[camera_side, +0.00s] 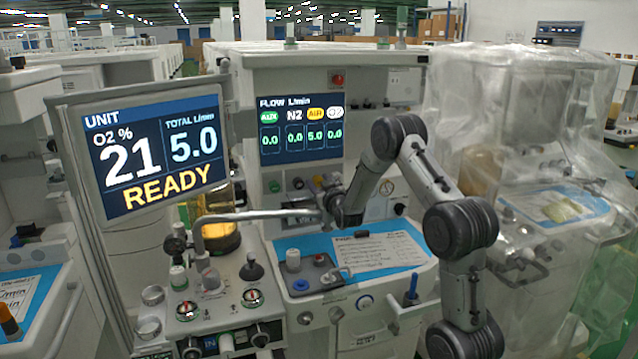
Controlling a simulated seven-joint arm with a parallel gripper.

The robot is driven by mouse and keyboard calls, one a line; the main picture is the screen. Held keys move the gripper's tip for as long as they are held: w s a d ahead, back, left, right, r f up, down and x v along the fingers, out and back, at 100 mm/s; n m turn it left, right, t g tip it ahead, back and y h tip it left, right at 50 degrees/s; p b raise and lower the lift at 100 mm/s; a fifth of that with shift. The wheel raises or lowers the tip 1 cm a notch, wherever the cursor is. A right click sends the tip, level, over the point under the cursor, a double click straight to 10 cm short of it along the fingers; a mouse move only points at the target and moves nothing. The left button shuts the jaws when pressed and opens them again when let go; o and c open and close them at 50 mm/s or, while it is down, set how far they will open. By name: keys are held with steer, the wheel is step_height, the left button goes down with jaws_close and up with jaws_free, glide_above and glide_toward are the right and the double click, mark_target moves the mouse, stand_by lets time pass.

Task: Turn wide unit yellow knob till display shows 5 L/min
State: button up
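The flow display (301,128) on the middle unit reads 0.0 for AUX, 0.0 for N2, 5.0 under the yellow AIR label and 0.0 for O2. The screen (153,148) at left reads O2 21 %, total 5.0 L/min and READY. A small yellowish knob (318,181) sits in the row of knobs below the flow display. My gripper (333,199) is at the right end of this row, close to the yellowish knob. Its fingers are small and dark here, so I cannot tell whether they touch the knob or are open.
A pale horizontal bar (255,215) runs in front of the middle unit, left of my gripper. A blue work surface (400,252) with a printed sheet (380,250) lies below. A plastic-wrapped cart (530,130) stands at right. Small knobs and gauges crowd the lower left.

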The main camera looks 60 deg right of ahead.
steer(key=v, duration=1.4)
steer(key=shift+o, duration=1.1)
steer(key=shift+w, duration=0.1)
steer(key=shift+o, duration=0.2)
steer(key=shift+w+d+r, duration=0.1)
steer(key=shift+d+r, duration=0.05)
steer(key=shift+r, duration=0.05)
steer(key=s+d+r+m+y, duration=0.2)
steer(key=d+r+m+y, duration=0.15)
steer(key=m+y, duration=0.35)
steer(key=shift+m+h, duration=0.6)
steer(key=shift+h, duration=0.1)
steer(key=x, duration=1.3)
steer(key=shift+w+d+f, duration=0.1)
steer(key=shift+w, duration=0.25)
